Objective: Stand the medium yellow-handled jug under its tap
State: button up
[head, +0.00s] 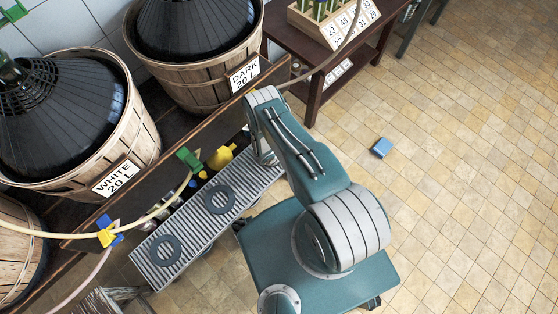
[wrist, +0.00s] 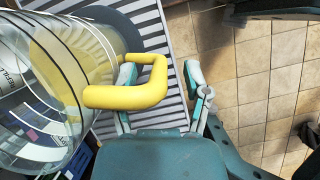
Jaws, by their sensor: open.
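In the wrist view a clear jug (wrist: 35,85) with dark ring lines and a printed label fills the left side. Its thick yellow handle (wrist: 130,97) reaches right, towards my gripper (wrist: 160,76). My gripper is open, with its left finger by the handle's inner gap and its right finger outside; the handle's outer bar shows between them. I cannot tell if they touch. In the head view a yellow shape (head: 222,157) shows by the slatted tray (head: 247,178); my arm hides the gripper there. Taps are a green one (head: 188,159) and a blue-and-yellow one (head: 108,232).
Dark rings (head: 218,200) (head: 165,250) lie on the tray. Behind are baskets labelled WHITE 20 L (head: 125,150) and DARK 20 L (head: 222,88). Hoses hang across the front. A wooden table (head: 318,78) stands at the back. A blue block (head: 381,148) lies on the otherwise open floor at right.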

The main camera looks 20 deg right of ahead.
jog(key=v, duration=1.2)
jog(key=shift+f, duration=0.1)
